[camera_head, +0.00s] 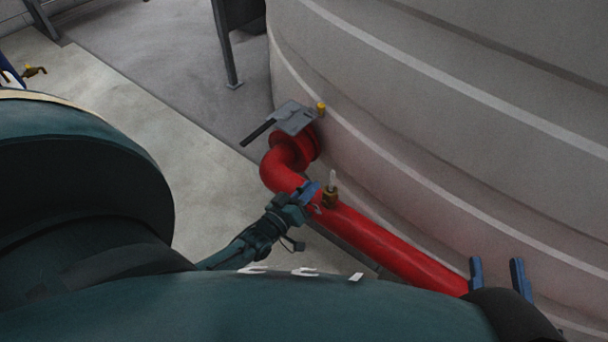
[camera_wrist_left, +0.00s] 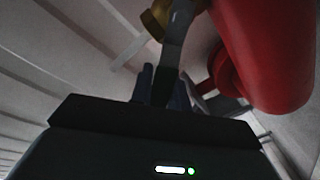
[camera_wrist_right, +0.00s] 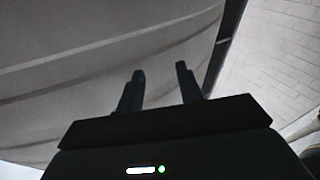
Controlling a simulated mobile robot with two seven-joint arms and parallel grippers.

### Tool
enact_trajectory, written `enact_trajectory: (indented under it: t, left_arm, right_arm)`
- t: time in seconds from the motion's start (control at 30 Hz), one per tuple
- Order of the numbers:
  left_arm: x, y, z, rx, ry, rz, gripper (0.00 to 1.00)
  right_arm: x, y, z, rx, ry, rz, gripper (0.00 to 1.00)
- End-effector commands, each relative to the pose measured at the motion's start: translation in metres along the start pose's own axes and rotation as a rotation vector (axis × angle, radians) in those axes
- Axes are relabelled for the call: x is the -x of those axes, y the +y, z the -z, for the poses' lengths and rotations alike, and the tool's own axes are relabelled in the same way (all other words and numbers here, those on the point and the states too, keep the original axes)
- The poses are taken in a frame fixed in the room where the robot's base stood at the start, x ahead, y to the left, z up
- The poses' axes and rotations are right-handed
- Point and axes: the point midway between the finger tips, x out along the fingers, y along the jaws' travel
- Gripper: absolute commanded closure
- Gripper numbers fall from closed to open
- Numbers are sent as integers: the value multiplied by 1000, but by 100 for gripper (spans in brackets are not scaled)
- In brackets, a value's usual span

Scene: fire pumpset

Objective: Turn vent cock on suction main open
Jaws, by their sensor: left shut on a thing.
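The vent cock (camera_head: 331,198) is a small brass fitting on top of the red suction main (camera_head: 385,243), with a pale upright piece. My left gripper (camera_head: 311,191) is beside it, at its left. In the left wrist view, the fingers (camera_wrist_left: 165,88) are closed around the vent cock's flat grey lever (camera_wrist_left: 174,45). The brass body (camera_wrist_left: 155,20) shows just beyond it. The gripper hides part of the lever in the head view. My right gripper (camera_head: 497,275) is open and empty at lower right, near the tank; its fingers also show apart in the right wrist view (camera_wrist_right: 160,88).
A large pale ribbed tank (camera_head: 440,120) fills the right side. A grey valve with a dark handle (camera_head: 292,119) and a yellow cap (camera_head: 320,109) sits at the pipe's elbow. Bare floor (camera_head: 130,110) lies to the left. My own arm hides the lower left.

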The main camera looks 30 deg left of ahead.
Motion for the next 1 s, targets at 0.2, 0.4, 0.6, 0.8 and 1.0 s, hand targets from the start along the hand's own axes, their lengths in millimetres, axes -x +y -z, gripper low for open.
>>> enact_trajectory:
  t: [0.2, 0.4, 0.6, 0.8, 1.0]
  left_arm:
    - [1, 16, 1, -203, 2, 1, 100]
    - [1, 26, -4, -377, 0, 1, 100]
    - [1, 33, -8, -515, 0, 0, 100]
    - [1, 37, -12, -604, 1, 0, 100]
    - [1, 39, -14, -649, 0, 0, 100]
  right_arm:
    - [1, 2, 6, 38, -15, 3, 64]
    - [4, 5, -2, 27, -78, -17, 64]
    - [4, 8, -3, 16, -115, -22, 64]
    - [4, 9, -4, 11, -135, -23, 64]
    - [4, 10, -4, 7, -144, -24, 64]
